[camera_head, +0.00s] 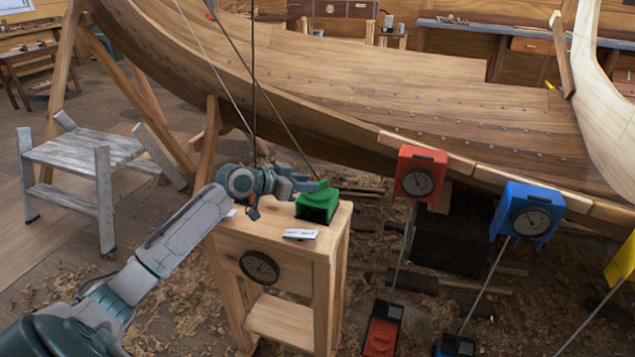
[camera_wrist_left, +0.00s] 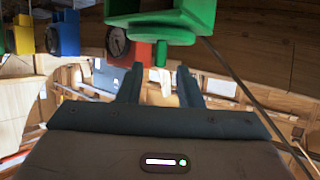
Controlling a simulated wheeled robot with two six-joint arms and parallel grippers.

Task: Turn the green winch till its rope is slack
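The green winch (camera_head: 317,204) sits on top of a wooden stand (camera_head: 325,245). A dark rope (camera_head: 283,128) runs from the winch up to the upper left and looks straight. My left gripper (camera_head: 308,184) is at the winch's upper left side in the head view. In the left wrist view the green winch (camera_wrist_left: 190,16) is at the top, with a round green part beyond the fingertips. The left fingers (camera_wrist_left: 160,72) are apart, with nothing held between them. Whether a finger touches the winch I cannot tell. My right gripper is not in view.
A round dial (camera_head: 259,267) is on the stand's front and a white card (camera_head: 300,234) on its top. A red box (camera_head: 419,173) and a blue box (camera_head: 527,212) with dials stand to the right. The wooden hull (camera_head: 380,95) spans behind; a grey step stool (camera_head: 85,150) stands left.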

